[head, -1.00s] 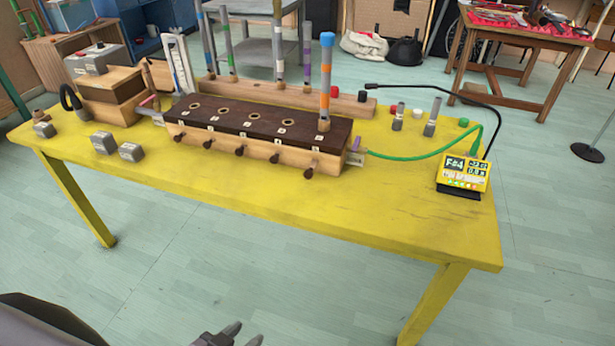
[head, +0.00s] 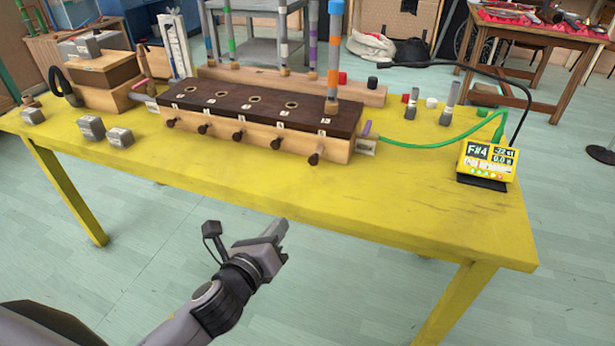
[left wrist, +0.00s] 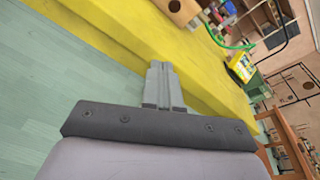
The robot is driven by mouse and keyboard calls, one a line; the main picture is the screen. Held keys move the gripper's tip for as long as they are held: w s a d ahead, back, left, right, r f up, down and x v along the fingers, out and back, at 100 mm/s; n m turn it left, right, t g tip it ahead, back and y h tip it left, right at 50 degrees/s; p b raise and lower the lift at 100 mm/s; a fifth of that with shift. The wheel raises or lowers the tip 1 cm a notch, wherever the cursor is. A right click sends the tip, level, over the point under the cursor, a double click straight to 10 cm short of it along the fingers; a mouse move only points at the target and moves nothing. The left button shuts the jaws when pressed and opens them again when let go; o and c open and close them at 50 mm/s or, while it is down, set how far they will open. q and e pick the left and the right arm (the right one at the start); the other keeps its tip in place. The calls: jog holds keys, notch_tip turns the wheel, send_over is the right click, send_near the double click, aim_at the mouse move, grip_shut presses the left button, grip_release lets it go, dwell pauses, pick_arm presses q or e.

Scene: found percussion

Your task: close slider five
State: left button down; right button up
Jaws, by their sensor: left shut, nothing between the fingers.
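A long wooden wind chest (head: 240,128) with a dark top (head: 215,99) stands on the yellow table. A row of dark slider knobs runs along its front. The rightmost knob, slider five (head: 314,158), sticks out farther than the others. An orange-banded pipe with a blue top (head: 334,62) stands upright in the top above that end. My left gripper (head: 283,228) is shut and empty, in front of the table's near edge, below and apart from the slider five knob. Its closed fingers also show in the left wrist view (left wrist: 160,72). My right gripper is not in view.
A green hose (head: 430,144) runs from the chest's right end toward a yellow tuner (head: 488,163) reading F#4. Small grey blocks (head: 91,128) lie at the left. Other pipes stand in a rack (head: 290,88) behind. The table (head: 400,200) in front of the chest is clear.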

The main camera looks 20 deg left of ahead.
pick_arm(q)
jog(key=w+r+m+t+b, duration=0.1)
jog(key=w+r+m, duration=0.1)
jog(key=m, duration=0.2)
jog(key=m+b, duration=0.2)
send_near(312, 162)
jog(key=shift+t, duration=0.3)
jog(key=w, duration=0.6)
jog(key=shift+w+d+f, duration=0.3)
jog(key=shift+w+f, duration=0.05)
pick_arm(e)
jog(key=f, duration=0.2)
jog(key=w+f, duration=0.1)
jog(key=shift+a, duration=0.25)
